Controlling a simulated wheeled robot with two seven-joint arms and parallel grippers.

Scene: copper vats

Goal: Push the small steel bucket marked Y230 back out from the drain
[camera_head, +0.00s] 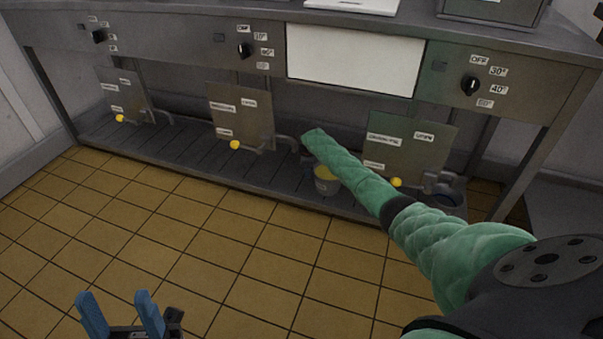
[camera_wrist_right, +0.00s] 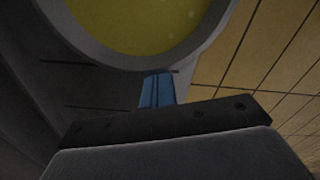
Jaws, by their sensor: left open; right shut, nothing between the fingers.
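A small steel bucket (camera_head: 327,187) with yellow contents stands on the low slatted shelf under the middle of the counter. No marking on it can be read. My left gripper (camera_head: 120,312) is open and empty above the tiled floor at the lower left.
Another container (camera_head: 448,198) stands at the shelf's right end, beneath a pipe. Drain pipes with yellow knobs (camera_head: 235,145) and hanging steel plates (camera_head: 240,112) line the space above the slatted shelf (camera_head: 180,150). The tiled floor (camera_head: 190,230) in front is clear.

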